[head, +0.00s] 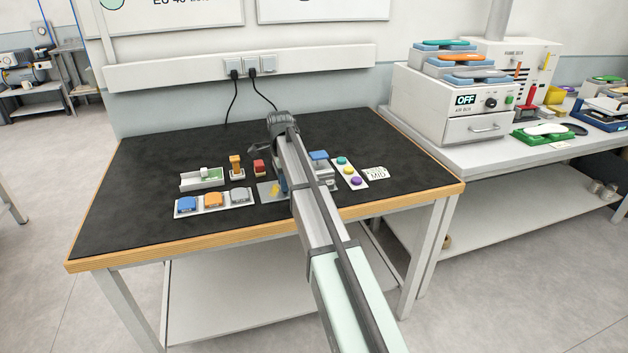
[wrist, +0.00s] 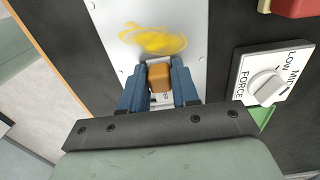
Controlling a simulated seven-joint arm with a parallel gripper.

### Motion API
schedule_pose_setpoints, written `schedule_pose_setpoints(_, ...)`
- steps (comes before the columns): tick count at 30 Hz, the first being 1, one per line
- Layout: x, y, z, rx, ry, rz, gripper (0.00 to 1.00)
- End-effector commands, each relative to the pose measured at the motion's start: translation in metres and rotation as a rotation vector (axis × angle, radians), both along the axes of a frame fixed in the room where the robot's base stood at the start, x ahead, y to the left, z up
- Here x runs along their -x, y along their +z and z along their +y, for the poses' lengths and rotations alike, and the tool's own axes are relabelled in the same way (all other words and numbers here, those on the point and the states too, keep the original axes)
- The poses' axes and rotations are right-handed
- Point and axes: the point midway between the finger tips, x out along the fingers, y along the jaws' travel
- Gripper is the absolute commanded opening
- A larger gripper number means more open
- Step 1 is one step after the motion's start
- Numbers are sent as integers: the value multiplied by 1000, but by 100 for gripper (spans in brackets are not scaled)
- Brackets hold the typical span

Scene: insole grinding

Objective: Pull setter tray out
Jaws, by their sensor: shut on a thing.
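My gripper (wrist: 160,78) shows in the wrist view with its two blue fingers shut on a small orange block (wrist: 159,84). A small white piece with dark lettering shows just below the block, partly hidden by the gripper. Beyond the fingers lies a pale metal plate (wrist: 108,22) with a yellow smudge (wrist: 155,40). In the head view, my arm hides most of the gripper and what it holds. The plate (head: 264,189) shows just left of the arm. I cannot tell for sure which part is the setter tray.
A force knob panel (wrist: 268,85) and a red part (wrist: 296,7) are close by on the right. On the black table (head: 120,210) stand a three-part holder (head: 214,202), an orange-topped part (head: 236,166) and a button panel (head: 350,172). The table's left side is clear.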

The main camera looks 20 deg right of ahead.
Motion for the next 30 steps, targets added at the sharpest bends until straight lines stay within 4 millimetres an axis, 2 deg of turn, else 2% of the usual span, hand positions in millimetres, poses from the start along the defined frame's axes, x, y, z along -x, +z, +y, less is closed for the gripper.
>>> schedule_pose_setpoints(30, -1, 0, 41, -1, 0, -2, 10)
